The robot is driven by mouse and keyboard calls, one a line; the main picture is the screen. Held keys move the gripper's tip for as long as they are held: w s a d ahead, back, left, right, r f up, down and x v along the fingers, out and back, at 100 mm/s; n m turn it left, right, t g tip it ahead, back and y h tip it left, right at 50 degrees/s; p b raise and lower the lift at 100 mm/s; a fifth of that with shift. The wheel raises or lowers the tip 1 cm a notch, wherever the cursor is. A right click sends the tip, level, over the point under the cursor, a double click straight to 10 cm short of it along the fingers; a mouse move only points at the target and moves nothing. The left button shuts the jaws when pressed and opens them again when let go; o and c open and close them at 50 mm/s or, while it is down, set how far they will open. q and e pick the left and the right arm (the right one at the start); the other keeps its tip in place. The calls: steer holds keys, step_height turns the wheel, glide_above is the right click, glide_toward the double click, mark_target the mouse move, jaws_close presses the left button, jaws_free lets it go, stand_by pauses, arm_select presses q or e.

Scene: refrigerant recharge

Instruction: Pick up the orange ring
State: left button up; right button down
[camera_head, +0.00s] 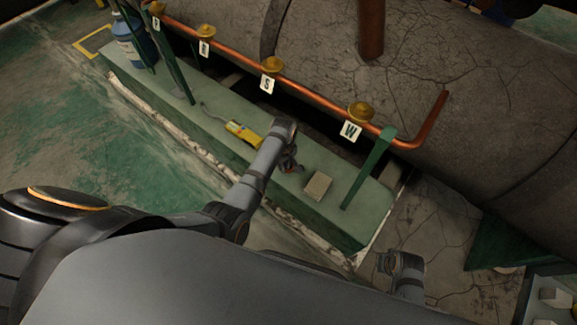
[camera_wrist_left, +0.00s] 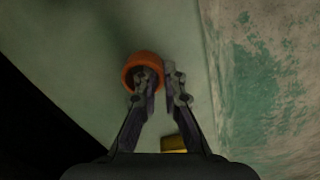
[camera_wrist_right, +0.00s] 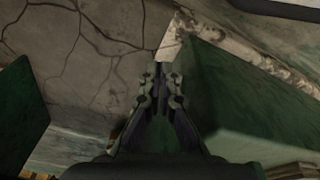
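The orange ring (camera_wrist_left: 131,76) shows in the left wrist view at the fingertips of my left gripper (camera_wrist_left: 160,76). One finger lies over the ring's opening and the other lies outside its right side. The ring's wall is between the fingers, and they look shut on it. In the head view my left gripper (camera_head: 289,161) is low over the green bench and hides most of the ring. I cannot tell whether the ring touches the bench. My right gripper (camera_wrist_right: 161,78) looks shut and empty, near the bench's end.
The green bench (camera_head: 367,216) also holds a yellow device (camera_head: 243,132), a beige block (camera_head: 318,186) and a blue bottle (camera_head: 134,45). A copper pipe (camera_head: 318,97) with brass valves and letter tags runs above its far side. A green post (camera_head: 368,168) stands near the right end.

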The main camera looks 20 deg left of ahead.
arm_select(q)
steer(key=shift+r, duration=0.1)
jaws_close()
